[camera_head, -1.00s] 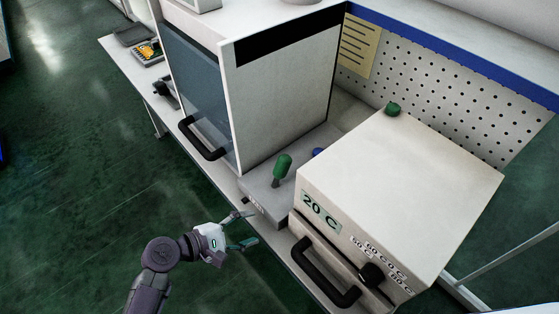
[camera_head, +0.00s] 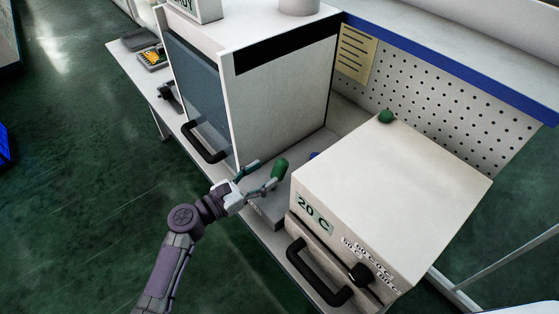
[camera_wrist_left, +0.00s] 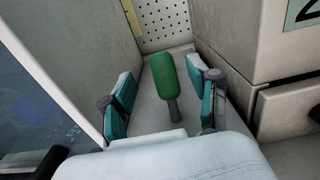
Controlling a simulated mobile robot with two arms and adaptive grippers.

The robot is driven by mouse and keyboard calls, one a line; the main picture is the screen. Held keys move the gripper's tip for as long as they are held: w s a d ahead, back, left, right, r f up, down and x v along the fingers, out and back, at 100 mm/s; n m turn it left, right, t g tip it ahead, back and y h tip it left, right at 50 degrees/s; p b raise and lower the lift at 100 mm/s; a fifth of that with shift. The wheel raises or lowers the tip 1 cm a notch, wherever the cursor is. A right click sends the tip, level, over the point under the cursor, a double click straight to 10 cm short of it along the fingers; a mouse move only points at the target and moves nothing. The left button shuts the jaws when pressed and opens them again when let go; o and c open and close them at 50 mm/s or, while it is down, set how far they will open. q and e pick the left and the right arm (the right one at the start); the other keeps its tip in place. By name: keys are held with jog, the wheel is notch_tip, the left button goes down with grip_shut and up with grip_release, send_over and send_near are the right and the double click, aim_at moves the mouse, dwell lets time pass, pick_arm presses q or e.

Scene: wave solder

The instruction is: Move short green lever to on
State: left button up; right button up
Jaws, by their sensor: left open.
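The short green lever (camera_head: 280,169) stands on a grey base between the tall glass-fronted cabinet and the oven box. In the left wrist view the lever (camera_wrist_left: 167,78) has a green grip on a grey stem. My left gripper (camera_head: 262,176) is open with its fingers pointing at the lever; the wrist view shows the lever between the two teal finger pads (camera_wrist_left: 166,103), with visible gaps on both sides. A second green knob (camera_head: 386,116) shows behind the oven box. My right gripper is not in view.
The oven box (camera_head: 400,185) marked 20 C, with a black handle (camera_head: 318,275) and knob, stands to the right. The cabinet (camera_head: 285,100) with a black handle (camera_head: 205,145) stands to the left. A pegboard (camera_head: 440,105) is behind. The green floor is clear in front.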

aim_at(277, 166)
pick_arm(q)
jog(key=x, duration=0.6)
jog(key=shift+c, duration=0.3)
grip_shut()
